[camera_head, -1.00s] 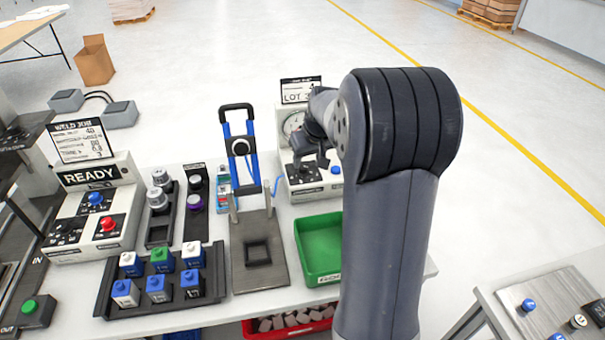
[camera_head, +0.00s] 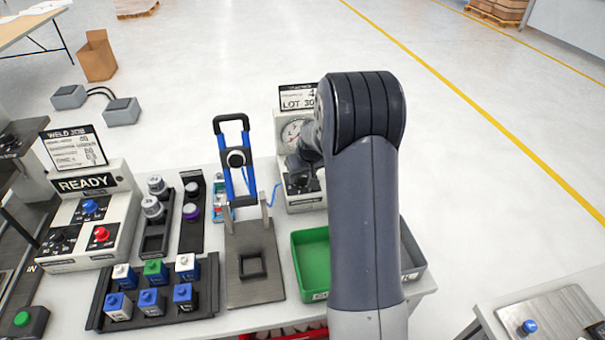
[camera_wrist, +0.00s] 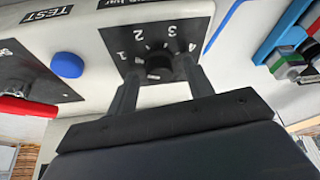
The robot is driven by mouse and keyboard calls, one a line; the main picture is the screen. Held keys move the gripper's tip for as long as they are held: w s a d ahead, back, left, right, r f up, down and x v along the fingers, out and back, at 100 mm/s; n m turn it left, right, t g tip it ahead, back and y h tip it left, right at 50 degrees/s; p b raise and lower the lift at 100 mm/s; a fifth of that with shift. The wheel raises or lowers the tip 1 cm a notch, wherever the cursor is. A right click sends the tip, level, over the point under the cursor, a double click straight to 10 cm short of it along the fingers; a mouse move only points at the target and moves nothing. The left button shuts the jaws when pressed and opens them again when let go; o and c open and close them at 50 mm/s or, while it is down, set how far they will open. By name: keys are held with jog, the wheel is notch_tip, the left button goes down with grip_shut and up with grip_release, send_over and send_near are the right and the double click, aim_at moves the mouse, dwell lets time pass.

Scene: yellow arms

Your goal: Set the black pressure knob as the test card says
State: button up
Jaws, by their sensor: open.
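In the head view my gripper (camera_head: 303,168) is low over the front panel of the white tester (camera_head: 291,152), and the knob is hard to make out there. The test card (camera_head: 298,97) stands behind the tester's gauge; "LOT 30" shows, partly covered by my arm, and its smaller print is unreadable.
On the tester, a blue button (camera_wrist: 67,65) by a TEST label and a red part (camera_wrist: 28,107) lie beside the dial. The blue-handled press (camera_head: 236,160) stands just left of the tester. A green bin (camera_head: 311,265) is in front, partly behind my arm.

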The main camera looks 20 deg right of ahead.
jog(key=shift+c, duration=0.3)
jog(key=c, duration=0.9)
